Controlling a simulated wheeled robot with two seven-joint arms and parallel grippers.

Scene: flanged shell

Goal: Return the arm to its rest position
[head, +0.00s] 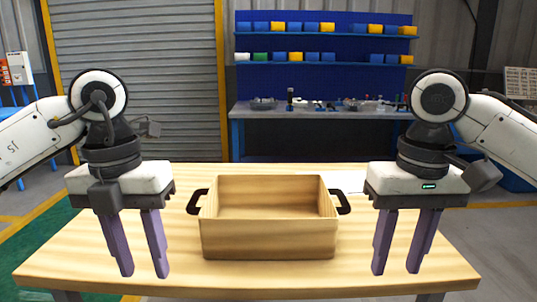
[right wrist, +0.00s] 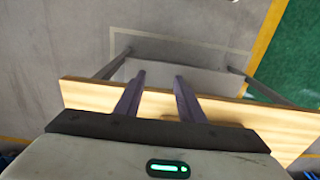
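My left gripper (head: 143,273) hangs fingers-down at the left of the table, with its two purple fingers apart and nothing between them. My right gripper (head: 395,271) hangs the same way at the right of the table, fingers apart and empty. It also shows in the right wrist view (right wrist: 158,82), its fingertips apart over the table edge and the floor. Both grippers are clear of the wooden box between them. No flanged shell can be made out in these views.
An open wooden box (head: 268,240) with black side handles stands upright mid-table. The wooden table (head: 250,278) is bare around it, apart from a pale sheet (head: 345,181) at the back right. A workbench (head: 320,111) with blue shelves and bins stands behind.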

